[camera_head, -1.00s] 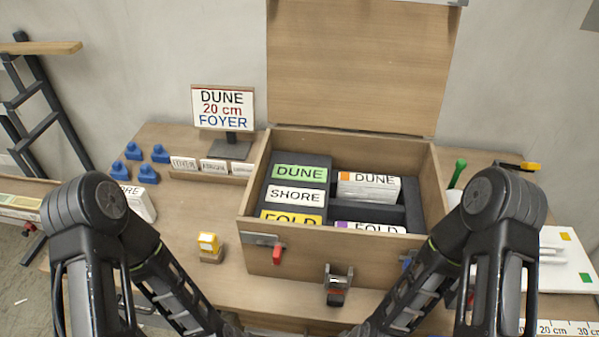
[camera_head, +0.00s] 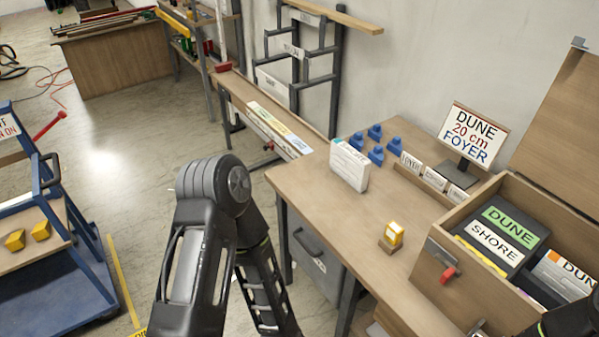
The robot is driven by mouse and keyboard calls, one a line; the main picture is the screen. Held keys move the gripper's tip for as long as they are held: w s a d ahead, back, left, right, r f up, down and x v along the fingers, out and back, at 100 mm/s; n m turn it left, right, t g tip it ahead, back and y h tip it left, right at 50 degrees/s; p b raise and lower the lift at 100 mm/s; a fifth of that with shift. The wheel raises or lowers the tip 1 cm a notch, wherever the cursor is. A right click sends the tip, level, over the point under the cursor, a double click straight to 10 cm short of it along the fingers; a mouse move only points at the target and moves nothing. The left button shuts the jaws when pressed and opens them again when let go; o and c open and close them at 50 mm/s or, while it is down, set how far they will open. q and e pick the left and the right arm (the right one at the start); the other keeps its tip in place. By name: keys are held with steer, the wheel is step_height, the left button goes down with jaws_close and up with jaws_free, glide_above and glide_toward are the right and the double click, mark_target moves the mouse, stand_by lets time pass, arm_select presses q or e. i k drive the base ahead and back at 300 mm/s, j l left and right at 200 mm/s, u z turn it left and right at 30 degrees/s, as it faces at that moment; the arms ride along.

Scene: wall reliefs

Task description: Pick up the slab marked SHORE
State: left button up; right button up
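A white slab (camera_head: 349,165) stands upright on the wooden table near its left end; small print on its face is too small to read. In the open wooden crate (camera_head: 437,287) at the right, a white label reading SHORE (camera_head: 492,243) lies on a dark panel, below a green DUNE label (camera_head: 509,224). A slab marked DUNE (camera_head: 566,274) sits beside the panel, cut by the picture edge. My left arm shows at the lower middle, left of the table, and a bit of my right arm at the lower right corner. Neither gripper shows.
A sign (camera_head: 470,134) reads DUNE, 20 cm, FOYER. Several blue pieces (camera_head: 374,132) and a yellow block (camera_head: 394,234) are on the table. A blue cart (camera_head: 50,290) with yellow blocks stands at the left. A rack (camera_head: 300,60) leans at the wall.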

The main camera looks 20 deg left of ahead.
mark_target(349, 163)
steer(key=i+u, duration=0.3)
steer(key=u, duration=0.15)
steer(key=k, duration=0.45)
steer(key=j+z, duration=0.1)
steer(key=z, duration=0.4)
steer(key=i+j+z, duration=0.1)
steer(key=z, duration=0.35)
steer(key=j+z, duration=0.25)
steer(key=z, duration=0.25)
steer(key=j+z, duration=0.25)
steer(key=j, duration=0.3)
steer(key=j+z, duration=0.25)
steer(key=j, duration=0.25)
steer(key=k+j+z, duration=0.2)
steer(key=j, duration=0.3)
steer(key=k+j, duration=0.1)
steer(key=j, duration=0.45)
